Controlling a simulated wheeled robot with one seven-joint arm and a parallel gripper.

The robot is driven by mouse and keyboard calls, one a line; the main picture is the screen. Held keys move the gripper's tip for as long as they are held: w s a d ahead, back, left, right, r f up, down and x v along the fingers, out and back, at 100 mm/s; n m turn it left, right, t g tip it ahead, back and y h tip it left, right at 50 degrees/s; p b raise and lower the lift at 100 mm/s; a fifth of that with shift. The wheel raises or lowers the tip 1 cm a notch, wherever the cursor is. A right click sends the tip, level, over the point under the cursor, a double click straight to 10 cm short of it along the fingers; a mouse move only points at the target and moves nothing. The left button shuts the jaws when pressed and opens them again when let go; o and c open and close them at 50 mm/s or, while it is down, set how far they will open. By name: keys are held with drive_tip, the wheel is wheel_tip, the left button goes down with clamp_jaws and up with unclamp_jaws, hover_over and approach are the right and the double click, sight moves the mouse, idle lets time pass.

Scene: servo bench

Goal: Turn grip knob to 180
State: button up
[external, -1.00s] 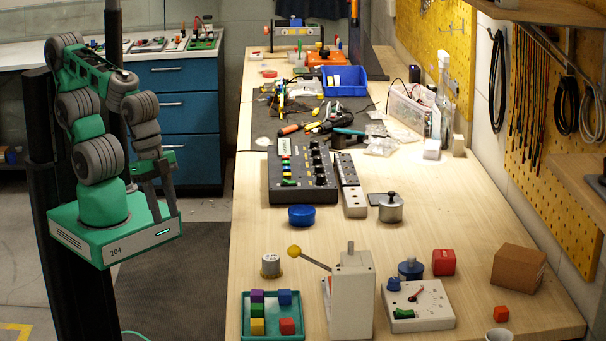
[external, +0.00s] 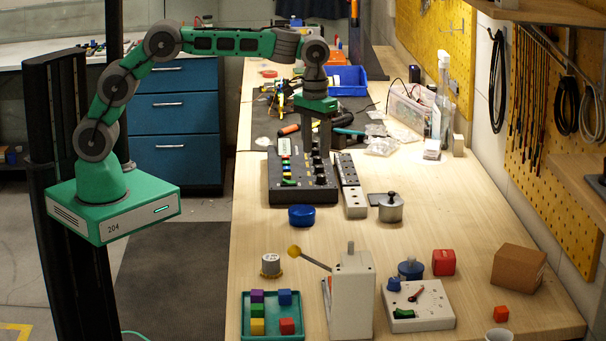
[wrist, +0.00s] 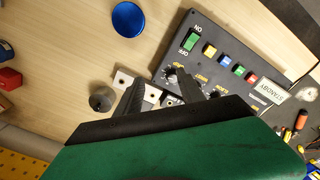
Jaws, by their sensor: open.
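A black control panel (external: 300,195) lies on the bench, with a row of black knobs along its right side. In the wrist view the panel (wrist: 222,36) shows a green ON/OFF switch (wrist: 190,42), coloured buttons and a display reading STANDBY (wrist: 274,92). My gripper (external: 318,148) points down above the knob row, open and empty. In the wrist view its fingers (wrist: 161,78) stand on either side of the knob nearest the switch (wrist: 170,74), apparently above it. Another knob (wrist: 214,94) shows right of the right finger. The knob labels are too small to read, so I cannot tell which is grip.
A pale block strip (external: 354,203) lies right beside the panel. Screwdrivers and pliers (external: 345,120) lie behind. The bench between the lid and the lever box (external: 352,295) is mostly clear.

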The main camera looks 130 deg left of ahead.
drive_tip(key=n, duration=0.2)
hover_over(321, 175)
drive_tip(key=shift+a+f, duration=0.1)
drive_tip(key=shift+f, duration=0.45)
wheel_tip(321, 175, down, 8)
drive_tip(key=shift+r+p, duration=0.2)
drive_tip(key=shift+p, duration=0.6)
clamp_jaws()
